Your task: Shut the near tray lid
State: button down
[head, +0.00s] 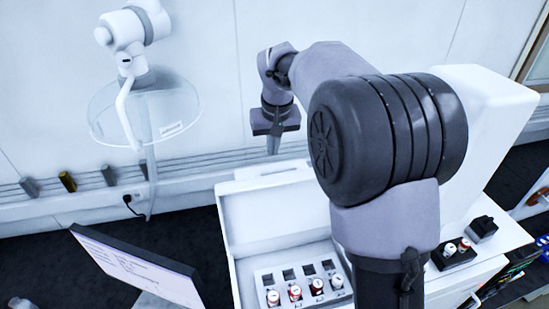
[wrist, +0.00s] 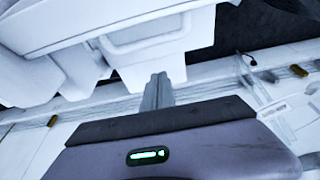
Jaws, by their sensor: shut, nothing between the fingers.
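The white tray (head: 243,288) stands on the worktop in the lower middle of the head view. Its lid (head: 270,220) is open and stands up at the back of the tray. My gripper (head: 273,149) is above the lid's top edge in the picture, fingers pointing down, with nothing held. In the wrist view the two fingers of my gripper (wrist: 158,82) are together, with white casework beyond them. Whether the fingers touch the lid cannot be told. My arm hides the tray's right side.
A rack in the tray holds several capped vials (head: 295,292) and empty square slots. A monitor (head: 140,265) stands at left. A small black holder (head: 453,254) with vials sits at right. A white wall-side fixture with a clear round shield (head: 110,115) is at upper left.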

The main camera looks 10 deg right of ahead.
jog(key=shift+s+f, duration=1.4)
jog(key=shift+f, duration=0.05)
